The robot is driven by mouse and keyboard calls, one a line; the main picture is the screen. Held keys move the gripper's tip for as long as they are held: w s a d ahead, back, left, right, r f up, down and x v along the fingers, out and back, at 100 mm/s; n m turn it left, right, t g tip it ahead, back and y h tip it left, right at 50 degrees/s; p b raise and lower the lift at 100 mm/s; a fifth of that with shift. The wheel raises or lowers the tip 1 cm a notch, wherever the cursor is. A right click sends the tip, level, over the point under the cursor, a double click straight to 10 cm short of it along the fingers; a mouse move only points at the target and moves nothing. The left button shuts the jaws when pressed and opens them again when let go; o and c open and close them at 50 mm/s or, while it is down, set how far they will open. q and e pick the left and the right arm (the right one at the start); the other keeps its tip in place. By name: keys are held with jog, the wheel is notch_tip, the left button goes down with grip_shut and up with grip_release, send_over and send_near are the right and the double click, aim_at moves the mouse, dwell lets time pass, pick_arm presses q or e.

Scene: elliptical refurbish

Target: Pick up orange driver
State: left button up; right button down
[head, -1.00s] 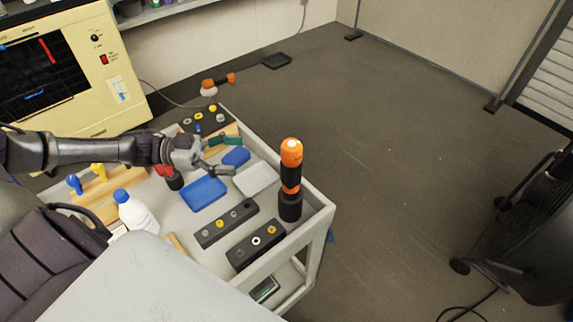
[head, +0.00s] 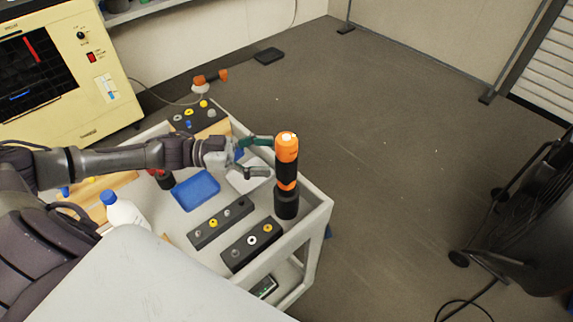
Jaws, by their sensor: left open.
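The orange driver (head: 287,150) stands upright at the right edge of the cart, with an orange top, a black middle with an orange band, and a black base. My left gripper (head: 268,156) is open just left of the driver, with its fingers pointing right toward it. The upper finger reaches close to the driver's orange top, and the lower one is lower down near the black middle. I cannot tell whether a finger touches it. My right gripper is not in view.
The grey cart (head: 318,221) carries a blue tray (head: 195,190), a white tray (head: 246,183) partly behind my gripper, black blocks with knobs (head: 253,243) and a white bottle with a blue cap (head: 122,213). A yellow instrument (head: 92,75) stands at the left. The floor right of the cart is open.

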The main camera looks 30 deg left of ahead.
aim_at(286, 156)
pick_arm(q)
jog(key=p+x, duration=0.2)
jog(key=x, duration=0.2)
jog(key=shift+w+d+r, duration=0.1)
jog(key=shift+d, duration=0.2)
jog(key=shift+w+d, duration=0.15)
jog(key=shift+d, duration=0.1)
jog(key=shift+a, duration=0.1)
jog(key=c, duration=0.4)
grip_shut()
